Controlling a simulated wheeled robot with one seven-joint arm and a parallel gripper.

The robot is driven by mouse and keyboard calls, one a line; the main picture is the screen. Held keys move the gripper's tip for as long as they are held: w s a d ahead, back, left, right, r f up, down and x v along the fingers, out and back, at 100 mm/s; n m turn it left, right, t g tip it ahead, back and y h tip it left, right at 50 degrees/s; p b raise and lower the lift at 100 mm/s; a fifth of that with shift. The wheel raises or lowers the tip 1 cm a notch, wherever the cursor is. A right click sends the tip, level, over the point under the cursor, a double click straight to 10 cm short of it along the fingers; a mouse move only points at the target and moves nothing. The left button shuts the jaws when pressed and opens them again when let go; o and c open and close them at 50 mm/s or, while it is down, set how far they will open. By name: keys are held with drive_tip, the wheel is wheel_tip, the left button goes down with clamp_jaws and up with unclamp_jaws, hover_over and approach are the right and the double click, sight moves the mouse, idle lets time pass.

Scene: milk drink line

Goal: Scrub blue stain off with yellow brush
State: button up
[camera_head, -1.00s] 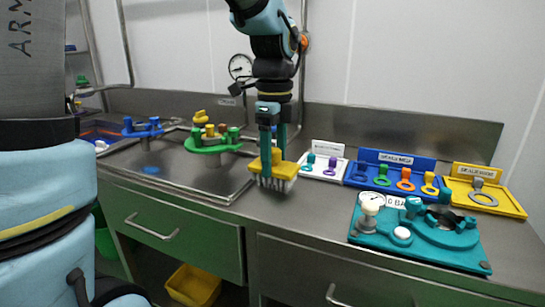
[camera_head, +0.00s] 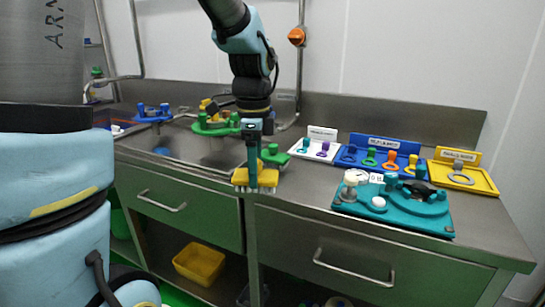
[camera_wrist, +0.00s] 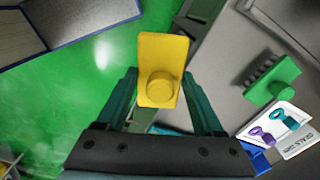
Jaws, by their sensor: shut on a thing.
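My gripper (camera_head: 253,160) is shut on the yellow brush (camera_head: 242,179), with its white bristles pointing down. The brush is in the air at the counter's front edge, below the green brush in the picture. In the wrist view the yellow brush (camera_wrist: 162,72) sits between my two teal fingers (camera_wrist: 160,105), with green floor beneath it.
A green brush (camera_head: 276,150) lies on the counter right behind my gripper; it also shows in the wrist view (camera_wrist: 272,82). Green (camera_head: 216,127) and blue (camera_head: 152,117) round stands are at the sink. Colored ring trays and a teal fixture (camera_head: 425,208) fill the counter's right.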

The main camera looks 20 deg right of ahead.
drive_tip(key=w+a+f+n, duration=0.6)
drive_tip(key=a+f+n, duration=0.5)
drive_tip(key=a, duration=0.1)
drive_tip(key=w+a+f+n, duration=0.7)
drive_tip(key=a+f+n, duration=0.3)
drive_tip(key=a+n, duration=0.1)
drive_tip(key=shift+w+a+f, duration=0.25)
drive_tip(key=shift+a+f, duration=0.1)
drive_tip(key=shift+a, duration=0.1)
